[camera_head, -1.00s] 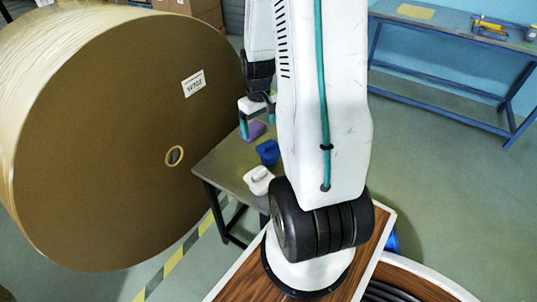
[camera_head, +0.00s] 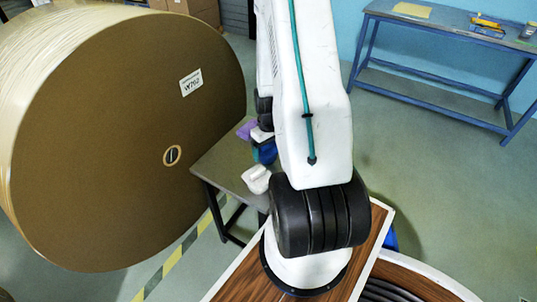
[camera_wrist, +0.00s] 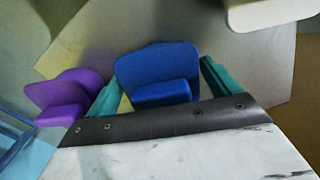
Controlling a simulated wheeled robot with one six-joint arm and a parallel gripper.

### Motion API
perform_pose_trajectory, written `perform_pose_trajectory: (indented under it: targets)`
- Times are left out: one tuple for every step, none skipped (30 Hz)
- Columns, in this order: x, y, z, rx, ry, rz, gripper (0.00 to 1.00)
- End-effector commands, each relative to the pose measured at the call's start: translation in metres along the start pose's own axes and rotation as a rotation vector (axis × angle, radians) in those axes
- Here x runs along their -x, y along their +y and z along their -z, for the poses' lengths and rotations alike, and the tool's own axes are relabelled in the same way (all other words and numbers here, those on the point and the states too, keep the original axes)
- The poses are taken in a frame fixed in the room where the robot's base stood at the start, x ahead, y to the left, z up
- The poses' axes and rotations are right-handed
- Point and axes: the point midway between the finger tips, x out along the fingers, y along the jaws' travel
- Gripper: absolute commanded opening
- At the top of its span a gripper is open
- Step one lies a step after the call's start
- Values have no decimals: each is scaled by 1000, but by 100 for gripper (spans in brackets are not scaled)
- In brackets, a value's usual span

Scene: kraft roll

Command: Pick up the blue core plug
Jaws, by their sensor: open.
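The blue core plug (camera_wrist: 157,72) lies on the small grey table (camera_head: 226,166), between a purple plug (camera_head: 245,130) and a white plug (camera_head: 257,179). My gripper (camera_wrist: 162,84) is open, with its two teal fingers on either side of the blue plug in the wrist view. In the head view the blue plug (camera_head: 266,153) is partly hidden behind my gripper and arm. Whether the fingers touch it cannot be told. The purple plug (camera_wrist: 68,95) is just left of the left finger in the wrist view; the white plug (camera_wrist: 268,13) is at the top right.
A huge brown kraft roll (camera_head: 110,150) with a small core hole (camera_head: 172,156) stands left of the table. A blue workbench (camera_head: 440,65) with tools stands at the back right. Open floor lies between the bench and my base.

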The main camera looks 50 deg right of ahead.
Motion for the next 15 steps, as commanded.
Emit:
perform_pose_trajectory:
  targets:
    - [0, 0, 0, 0, 1, 0, 88]
    - [0, 0, 0, 0, 1, 0, 88]
    - [0, 0, 0, 0, 1, 0, 88]
    - [0, 0, 0, 0, 1, 0, 88]
    - [0, 0, 0, 0, 1, 0, 88]
    - [0, 0, 0, 0, 1, 0, 83]
    - [0, 0, 0, 0, 1, 0, 74]
    - [0, 0, 0, 0, 1, 0, 66]
    - [0, 0, 0, 0, 0, 0, 55]
    - [0, 0, 0, 0, 0, 0, 52]
    - [0, 0, 0, 0, 0, 0, 52]
    - [0, 0, 0, 0, 1, 0, 51]
    - [0, 0, 0, 0, 0, 0, 51]
    - [0, 0, 0, 0, 1, 0, 51]
    - [0, 0, 0, 0, 0, 0, 51]
